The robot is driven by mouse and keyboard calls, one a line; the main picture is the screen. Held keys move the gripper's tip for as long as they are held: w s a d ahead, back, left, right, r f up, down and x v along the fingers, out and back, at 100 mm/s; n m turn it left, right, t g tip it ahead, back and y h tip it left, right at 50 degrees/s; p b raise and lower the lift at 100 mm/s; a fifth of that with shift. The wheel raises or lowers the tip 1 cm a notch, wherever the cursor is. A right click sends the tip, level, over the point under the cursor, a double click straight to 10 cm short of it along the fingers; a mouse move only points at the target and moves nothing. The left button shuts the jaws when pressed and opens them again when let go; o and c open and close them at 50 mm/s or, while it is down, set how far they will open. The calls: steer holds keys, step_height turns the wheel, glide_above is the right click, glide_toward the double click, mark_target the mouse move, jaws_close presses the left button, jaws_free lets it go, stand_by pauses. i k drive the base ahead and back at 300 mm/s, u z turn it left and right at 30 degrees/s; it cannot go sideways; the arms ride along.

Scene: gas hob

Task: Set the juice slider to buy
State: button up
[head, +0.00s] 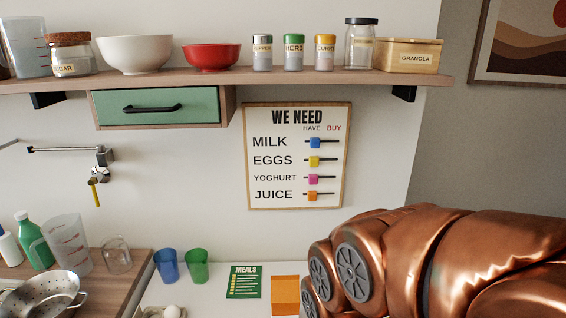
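The "WE NEED" board (264,152) hangs on the wall below the shelf, with a HAVE column on the left and a BUY column on the right. The juice slider (312,196) is an orange knob on the bottom dark track, beside the word JUICE. It sits at the left, HAVE end of its track, with bare track to its right. The blue milk, yellow eggs and pink yoghurt sliders also sit toward the left of their tracks. My copper-coloured arm fills the lower right. My gripper is not in view.
A wooden shelf (270,77) with bowls and jars runs above the board, with a green drawer (160,107) under it. Below are blue and green cups (196,266), a green MEALS card (244,282) and an orange item (286,295). The wall around the board is clear.

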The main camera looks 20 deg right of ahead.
mark_target(312, 196)
steer(key=u, duration=0.6)
steer(key=k, duration=1.35)
steer(key=u, duration=0.6)
steer(key=i, duration=0.85)
steer(key=z, duration=0.1)
